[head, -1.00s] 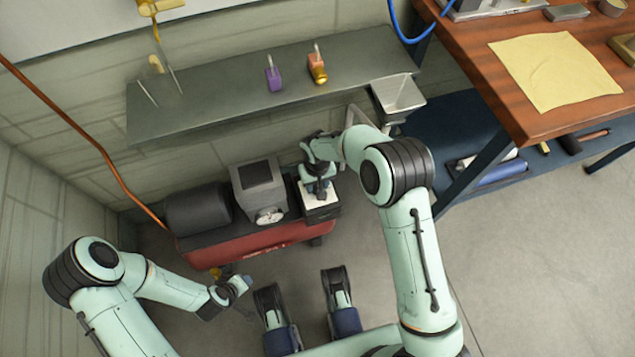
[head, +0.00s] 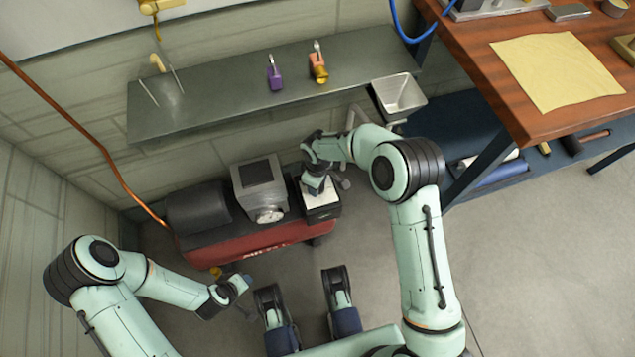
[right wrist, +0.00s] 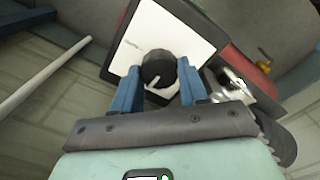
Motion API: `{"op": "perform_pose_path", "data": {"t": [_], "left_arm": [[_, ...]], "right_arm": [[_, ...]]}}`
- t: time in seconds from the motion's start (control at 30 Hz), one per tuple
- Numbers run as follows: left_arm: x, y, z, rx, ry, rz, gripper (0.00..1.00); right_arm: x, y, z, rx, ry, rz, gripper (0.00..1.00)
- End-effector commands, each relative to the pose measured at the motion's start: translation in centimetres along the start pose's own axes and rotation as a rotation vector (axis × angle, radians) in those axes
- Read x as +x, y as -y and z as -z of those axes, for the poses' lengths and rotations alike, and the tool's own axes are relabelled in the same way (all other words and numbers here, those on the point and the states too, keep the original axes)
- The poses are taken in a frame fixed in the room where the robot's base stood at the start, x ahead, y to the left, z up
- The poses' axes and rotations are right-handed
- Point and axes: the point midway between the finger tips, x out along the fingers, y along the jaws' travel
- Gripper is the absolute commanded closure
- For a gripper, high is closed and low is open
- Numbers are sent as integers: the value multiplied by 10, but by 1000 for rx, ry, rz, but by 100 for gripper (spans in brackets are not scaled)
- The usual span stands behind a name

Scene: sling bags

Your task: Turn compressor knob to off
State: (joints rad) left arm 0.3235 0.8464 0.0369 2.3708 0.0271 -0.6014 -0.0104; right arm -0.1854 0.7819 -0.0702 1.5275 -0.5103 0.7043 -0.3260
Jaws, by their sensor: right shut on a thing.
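The compressor (head: 245,243) is a red unit on the floor against the wall, with a black motor and a grey box. Its black knob (right wrist: 158,70) sits on a white panel (right wrist: 172,38), with a pale pointer line toward the lower left of the right wrist view. My right gripper (right wrist: 157,88) has its blue fingers on either side of the knob, shut on it. In the head view the right gripper (head: 318,186) is over the white panel (head: 322,199) and hides the knob. My left gripper (head: 243,284) hangs in front of the compressor, apart from it; its jaw opening is unclear.
A grey shelf (head: 215,100) above the compressor holds a purple padlock (head: 275,78) and an orange and gold padlock (head: 318,70). A wooden workbench (head: 480,48) stands at the right. A gauge (head: 270,215) is beside the panel. Floor at the right is open.

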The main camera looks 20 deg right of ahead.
Motion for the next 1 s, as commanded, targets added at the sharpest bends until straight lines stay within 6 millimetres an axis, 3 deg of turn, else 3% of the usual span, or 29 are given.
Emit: {"op": "perform_pose_path", "data": {"t": [0.6,0.63,0.7,1.0], "left_arm": [[0,0,0,0,-1,0,57],[0,0,0,0,-1,0,57],[0,0,0,0,-1,0,57],[0,0,0,0,0,0,57]], "right_arm": [[0,0,0,-42,0,-1,87],[0,0,0,-42,0,-1,50],[0,0,0,-41,0,-1,31],[-1,0,0,-39,0,0,31]]}}
